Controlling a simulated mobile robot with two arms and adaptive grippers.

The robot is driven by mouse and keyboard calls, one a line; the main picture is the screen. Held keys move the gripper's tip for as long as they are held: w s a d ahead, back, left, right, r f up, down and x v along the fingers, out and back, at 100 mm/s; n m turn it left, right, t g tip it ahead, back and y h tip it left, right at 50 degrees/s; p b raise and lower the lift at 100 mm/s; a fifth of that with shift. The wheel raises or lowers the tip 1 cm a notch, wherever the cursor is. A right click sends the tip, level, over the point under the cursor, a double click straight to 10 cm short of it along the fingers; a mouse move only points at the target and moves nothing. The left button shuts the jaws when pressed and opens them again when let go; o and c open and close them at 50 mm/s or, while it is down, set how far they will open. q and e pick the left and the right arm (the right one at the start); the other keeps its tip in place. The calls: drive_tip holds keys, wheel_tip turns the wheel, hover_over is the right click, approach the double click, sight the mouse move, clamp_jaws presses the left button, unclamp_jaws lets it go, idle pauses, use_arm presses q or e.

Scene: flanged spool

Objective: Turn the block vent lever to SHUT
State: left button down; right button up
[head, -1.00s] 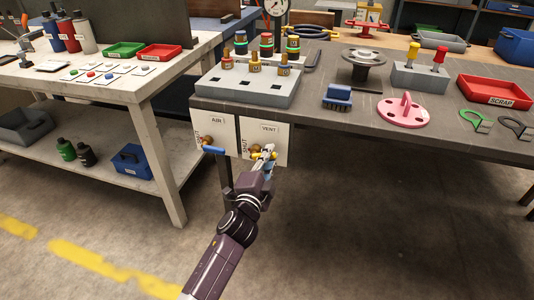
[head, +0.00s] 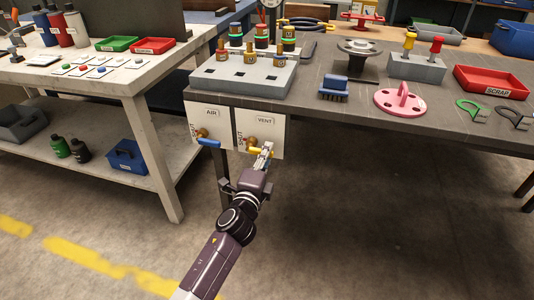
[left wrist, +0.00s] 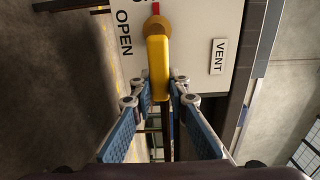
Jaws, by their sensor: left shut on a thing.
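The block vent lever is a yellow handle (head: 255,151) on a brass pivot, on the white VENT panel (head: 275,133) at the bench's front. In the left wrist view the yellow lever (left wrist: 158,70) runs from its round hub down between the fingertips. My left gripper (head: 266,152) is shut on the lever's outer part; its two fingers (left wrist: 160,92) flank it in the wrist view. The word OPEN and a red mark show beside the lever there; another word is cut off at the top. In the head view SHUT stands left of the pivot. My right gripper is out of view.
The AIR panel (head: 212,123) with a blue lever (head: 208,142) is close on the left. The floor to the right is open.

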use_arm(q)
drive_tip(key=shift+f, duration=0.1)
drive_tip(key=c, duration=1.8)
unclamp_jaws()
drive_tip(key=shift+c, duration=0.2)
drive_tip(key=v, duration=1.2)
